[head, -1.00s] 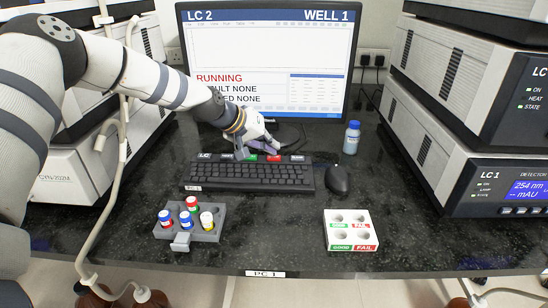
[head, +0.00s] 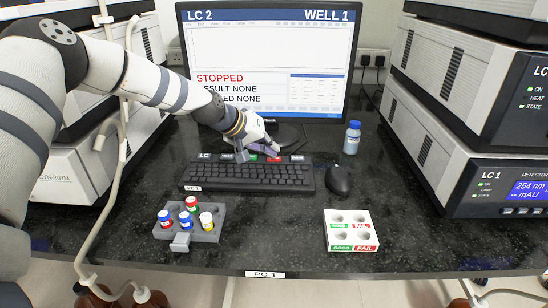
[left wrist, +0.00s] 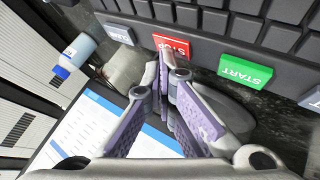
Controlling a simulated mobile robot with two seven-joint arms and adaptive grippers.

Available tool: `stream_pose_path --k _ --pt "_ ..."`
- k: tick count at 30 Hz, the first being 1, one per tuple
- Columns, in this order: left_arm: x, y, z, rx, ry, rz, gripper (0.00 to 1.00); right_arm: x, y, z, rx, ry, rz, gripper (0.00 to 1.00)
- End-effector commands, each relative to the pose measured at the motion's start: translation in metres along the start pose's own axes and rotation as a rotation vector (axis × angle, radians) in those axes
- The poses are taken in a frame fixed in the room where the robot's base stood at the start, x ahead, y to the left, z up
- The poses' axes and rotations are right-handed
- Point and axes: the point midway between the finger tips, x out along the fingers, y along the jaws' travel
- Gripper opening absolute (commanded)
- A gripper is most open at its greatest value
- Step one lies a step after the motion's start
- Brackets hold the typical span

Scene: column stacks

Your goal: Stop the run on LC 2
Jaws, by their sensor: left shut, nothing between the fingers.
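The monitor (head: 270,60) in the head view is headed LC 2 and WELL 1 and reads STOPPED in red, with part of the lower text covered by my arm. The black keyboard (head: 245,177) lies in front of it. Its red STOP key (head: 274,159) also shows in the left wrist view (left wrist: 172,45), near the green START key (left wrist: 245,67). My left gripper (head: 268,152) is shut and empty, its fingertips (left wrist: 166,62) at the edge of the STOP key. I cannot tell whether they touch it. My right gripper is not in view.
A mouse (head: 339,180) and a blue-capped bottle (head: 352,138) stand right of the keyboard. A grey rack (head: 205,235) with several capped vials and a white GOOD/FAIL tray (head: 350,230) lie in front. Instrument stacks flank the bench on both sides.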

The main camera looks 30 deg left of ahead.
Motion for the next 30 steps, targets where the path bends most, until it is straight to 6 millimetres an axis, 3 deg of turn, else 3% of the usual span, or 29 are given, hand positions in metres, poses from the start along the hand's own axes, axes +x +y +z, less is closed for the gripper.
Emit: stream_pose_path --k 30 --pt "-0.018 0.013 -0.013 0.001 0.002 0.001 0.00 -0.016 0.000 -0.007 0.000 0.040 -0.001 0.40"
